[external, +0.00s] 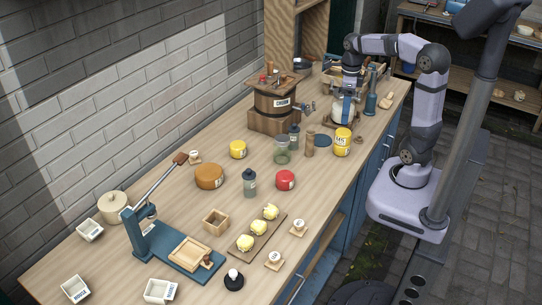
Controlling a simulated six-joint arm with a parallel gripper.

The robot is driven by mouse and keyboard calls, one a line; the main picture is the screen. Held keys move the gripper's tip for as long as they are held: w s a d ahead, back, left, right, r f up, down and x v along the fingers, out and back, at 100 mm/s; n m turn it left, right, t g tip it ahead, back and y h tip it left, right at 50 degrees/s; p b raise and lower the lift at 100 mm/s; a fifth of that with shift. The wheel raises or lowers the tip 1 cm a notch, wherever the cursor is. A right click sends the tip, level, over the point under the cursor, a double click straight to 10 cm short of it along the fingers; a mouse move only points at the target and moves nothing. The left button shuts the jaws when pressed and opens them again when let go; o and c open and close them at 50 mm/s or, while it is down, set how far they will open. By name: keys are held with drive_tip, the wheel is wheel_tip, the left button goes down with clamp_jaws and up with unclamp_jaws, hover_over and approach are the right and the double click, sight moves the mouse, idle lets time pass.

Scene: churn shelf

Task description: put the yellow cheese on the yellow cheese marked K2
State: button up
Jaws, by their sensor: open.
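One yellow cheese (238,149) stands alone on the bench, left of the middle, with a small pale label. At the right, near the bench's front edge, a yellow piece with a pale label (342,134) appears to sit on another yellow piece (341,151), also labelled. The labels are too small to read surely, so I cannot tell which is K2. My gripper (350,88) is at the back right, above or beside a white rounded vessel (343,110) in a blue frame. It is apart from the yellow cheeses and is open; its fingertips are hard to make out.
An orange-brown cheese (209,177), a red cheese (285,180), a grey bottle (249,183) and a glass jar (282,151) stand mid-bench. A wooden churn (273,106) is behind. A blue lever press (175,246) stands front left. Some bare bench lies right of the red cheese.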

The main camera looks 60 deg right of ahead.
drive_tip(key=s+a+f+n, duration=0.2)
drive_tip(key=a+f+n, duration=0.2)
drive_tip(key=n, duration=0.6)
drive_tip(key=s+a+f+n, duration=0.2)
drive_tip(key=a+f+n, duration=0.2)
drive_tip(key=n, duration=0.6)
drive_tip(key=s+a+f+n, duration=0.2)
drive_tip(key=a+f+n, duration=0.2)
drive_tip(key=n, duration=0.6)
drive_tip(key=shift+a+f, duration=0.25)
drive_tip(key=shift+f, duration=0.6)
drive_tip(key=shift+s+a+f+n, duration=0.15)
drive_tip(key=shift+s+f+n, duration=0.1)
drive_tip(key=shift+n, duration=0.4)
drive_tip(key=shift+s+a+f+n, duration=0.15)
drive_tip(key=shift+s+n, duration=0.05)
drive_tip(key=shift+n, duration=0.45)
drive_tip(key=shift+r, duration=0.1)
drive_tip(key=shift+r+p, duration=0.85)
drive_tip(key=shift+p, duration=0.1)
drive_tip(key=shift+f, duration=0.1)
